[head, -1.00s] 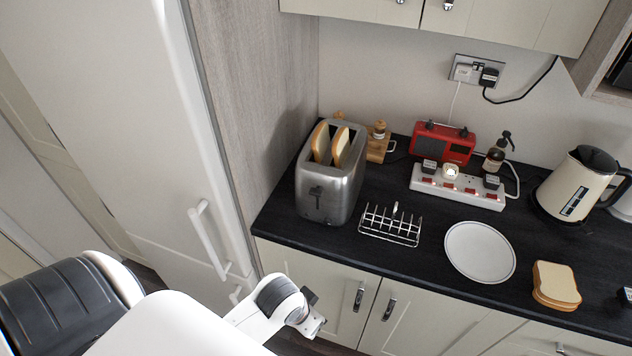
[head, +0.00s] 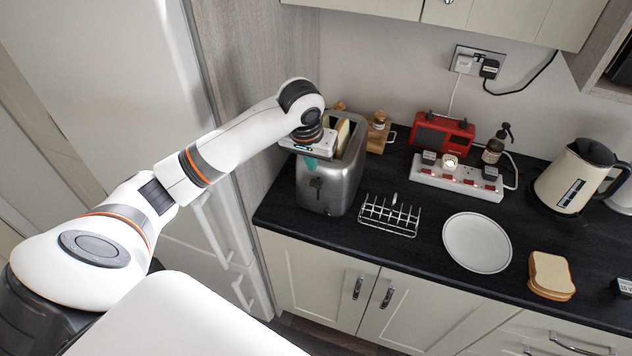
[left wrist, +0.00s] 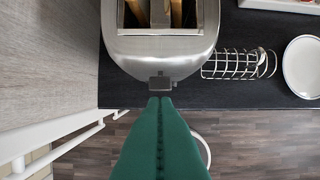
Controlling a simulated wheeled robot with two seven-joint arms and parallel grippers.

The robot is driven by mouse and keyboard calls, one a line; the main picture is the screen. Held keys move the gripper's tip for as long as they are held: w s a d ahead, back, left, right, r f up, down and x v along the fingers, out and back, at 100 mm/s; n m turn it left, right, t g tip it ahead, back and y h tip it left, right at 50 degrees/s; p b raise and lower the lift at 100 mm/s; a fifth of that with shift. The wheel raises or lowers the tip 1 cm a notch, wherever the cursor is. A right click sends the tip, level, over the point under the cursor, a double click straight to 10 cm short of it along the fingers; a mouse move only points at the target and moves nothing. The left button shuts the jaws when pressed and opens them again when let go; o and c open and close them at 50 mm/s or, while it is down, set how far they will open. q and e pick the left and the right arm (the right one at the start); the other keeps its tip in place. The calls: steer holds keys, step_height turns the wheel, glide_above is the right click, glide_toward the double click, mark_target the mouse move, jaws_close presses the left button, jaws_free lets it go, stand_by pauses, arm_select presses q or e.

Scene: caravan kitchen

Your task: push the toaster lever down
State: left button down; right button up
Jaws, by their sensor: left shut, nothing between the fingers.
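The silver toaster (head: 330,187) stands at the left end of the dark worktop, with bread in its slots. Its dark lever (head: 317,184) is on the front face, and the lever also shows in the left wrist view (left wrist: 160,83). My left gripper (head: 311,163) is in front of the toaster's upper front, with its teal fingers pointing down. In the left wrist view the green fingers (left wrist: 160,100) are shut together and empty, and their tips appear right at the lever. I cannot tell whether they touch it. My right gripper is not in view.
A wire toast rack (head: 390,215) stands right of the toaster, then a white plate (head: 477,243) and bread slices (head: 551,275). Behind are a red radio (head: 442,134), a power strip (head: 456,177) and a kettle (head: 568,180). A tall panel (head: 240,80) borders the left.

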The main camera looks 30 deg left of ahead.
mark_target(316, 184)
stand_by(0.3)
arm_select(q)
steer(key=shift+x, duration=3.5)
steer(key=shift+f, duration=0.1)
steer(key=shift+f, duration=0.3)
steer(key=s+f, duration=0.2)
steer(key=f, duration=0.1)
steer(key=s+f, duration=0.1)
steer(key=shift+d+f, duration=0.35)
steer(key=shift+d, duration=0.05)
